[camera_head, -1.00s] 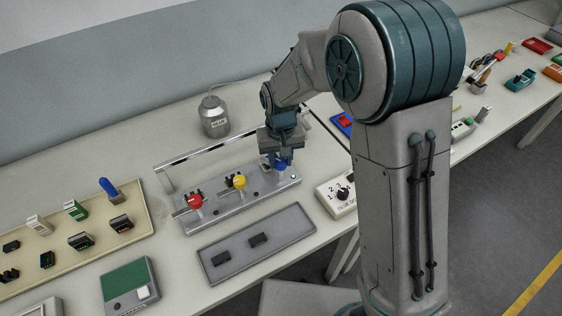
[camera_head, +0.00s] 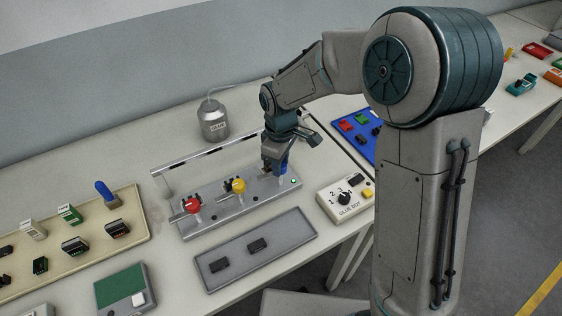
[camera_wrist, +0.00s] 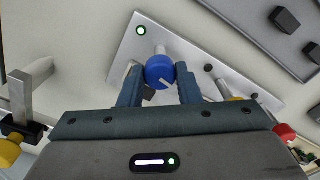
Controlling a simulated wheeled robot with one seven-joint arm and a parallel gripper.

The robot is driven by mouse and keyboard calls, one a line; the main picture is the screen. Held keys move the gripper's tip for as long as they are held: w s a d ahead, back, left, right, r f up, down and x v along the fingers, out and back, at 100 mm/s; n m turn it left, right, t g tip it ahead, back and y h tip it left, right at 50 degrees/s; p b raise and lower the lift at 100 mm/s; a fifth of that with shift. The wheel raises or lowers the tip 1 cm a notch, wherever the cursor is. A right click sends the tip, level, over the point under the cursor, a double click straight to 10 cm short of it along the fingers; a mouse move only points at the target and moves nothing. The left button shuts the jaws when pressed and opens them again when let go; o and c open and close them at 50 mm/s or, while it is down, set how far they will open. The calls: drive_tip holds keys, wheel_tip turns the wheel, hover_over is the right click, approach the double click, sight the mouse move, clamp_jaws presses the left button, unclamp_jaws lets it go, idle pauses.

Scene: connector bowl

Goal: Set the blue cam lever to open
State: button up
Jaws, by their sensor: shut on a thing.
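The blue cam lever (camera_wrist: 159,72) has a round blue knob, and in the wrist view it sits between my two fingertips. My gripper (camera_wrist: 160,84) is shut on this knob. In the head view my gripper (camera_head: 276,168) is at the right end of the grey metal fixture plate (camera_head: 240,208), and the blue knob (camera_head: 284,169) shows partly beside the fingers. A pale metal stem extends from the knob in the wrist view. A green light (camera_wrist: 141,30) glows on the plate near the lever.
A yellow knob (camera_head: 239,185) and a red knob (camera_head: 193,204) stand on the same plate to the left. A rail (camera_head: 215,150) runs behind. A grey tray (camera_head: 215,282) lies in front, a glue dot box (camera_head: 345,199) to the right, and a glue bottle (camera_head: 214,124) behind.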

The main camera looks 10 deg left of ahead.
drive_tip(key=shift+w+r+n, duration=0.1)
drive_tip(key=shift+n, duration=1)
drive_tip(key=o, duration=1)
drive_tip(key=shift+c, duration=0.2)
wheel_tip(320, 180, up, 14)
drive_tip(key=shift+b, duration=0.35)
